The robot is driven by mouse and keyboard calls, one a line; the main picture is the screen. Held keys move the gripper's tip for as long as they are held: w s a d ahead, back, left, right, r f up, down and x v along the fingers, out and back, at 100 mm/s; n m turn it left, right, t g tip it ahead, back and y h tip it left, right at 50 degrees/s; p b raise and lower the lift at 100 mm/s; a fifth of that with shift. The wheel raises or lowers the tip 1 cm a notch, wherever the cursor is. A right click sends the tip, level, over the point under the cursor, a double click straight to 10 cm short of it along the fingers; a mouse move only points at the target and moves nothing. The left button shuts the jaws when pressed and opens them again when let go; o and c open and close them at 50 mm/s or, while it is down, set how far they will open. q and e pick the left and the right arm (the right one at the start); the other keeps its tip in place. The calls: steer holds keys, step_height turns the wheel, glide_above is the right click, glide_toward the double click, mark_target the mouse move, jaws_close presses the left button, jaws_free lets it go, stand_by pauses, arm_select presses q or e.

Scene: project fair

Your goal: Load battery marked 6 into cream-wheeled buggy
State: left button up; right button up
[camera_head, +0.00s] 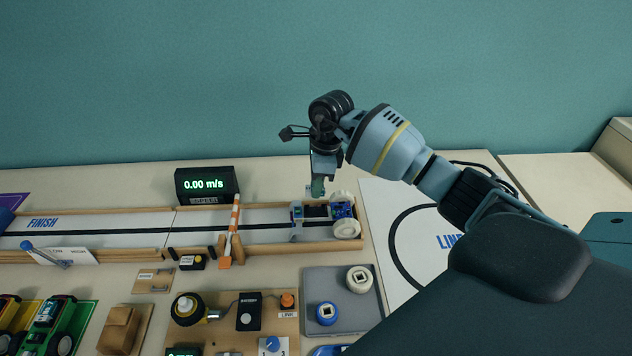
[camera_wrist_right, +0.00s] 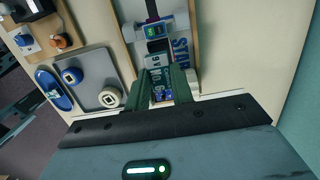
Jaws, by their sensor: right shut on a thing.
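The cream-wheeled buggy (camera_head: 317,212) stands on the right end of the track, with large cream wheels at its right end and a dark middle section. Part of it shows in the right wrist view (camera_wrist_right: 154,30). My right gripper (camera_head: 318,188) is just above and behind the buggy, pointing down. In the head view the battery is hard to tell from the fingers. I cannot tell whether it touches the buggy. My left gripper is out of view.
Wooden rails (camera_head: 270,251) edge the track, and a striped barrier (camera_head: 235,225) stands left of the buggy. A speed display (camera_head: 206,185) is behind. A grey tray (camera_head: 309,288) with a cream and a blue wheel lies in front. The wall is close behind.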

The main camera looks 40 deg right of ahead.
steer(key=b, duration=0.2)
glide_above(317, 211)
steer(key=shift+a+f, duration=0.1)
steer(key=shift+f, duration=2.35)
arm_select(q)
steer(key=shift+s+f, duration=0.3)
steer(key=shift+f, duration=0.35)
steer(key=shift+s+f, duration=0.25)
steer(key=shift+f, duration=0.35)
arm_select(e)
steer(key=shift+f, duration=0.1)
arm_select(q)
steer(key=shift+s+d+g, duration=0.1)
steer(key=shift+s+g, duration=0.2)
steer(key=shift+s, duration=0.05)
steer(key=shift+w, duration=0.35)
arm_select(e)
steer(key=shift+f, duration=0.2)
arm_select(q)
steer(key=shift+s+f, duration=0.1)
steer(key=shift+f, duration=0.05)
arm_select(e)
steer(key=shift+f, duration=0.15)
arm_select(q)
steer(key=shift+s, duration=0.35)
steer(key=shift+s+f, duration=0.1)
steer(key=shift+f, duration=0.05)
arm_select(e)
steer(key=shift+f, duration=0.1)
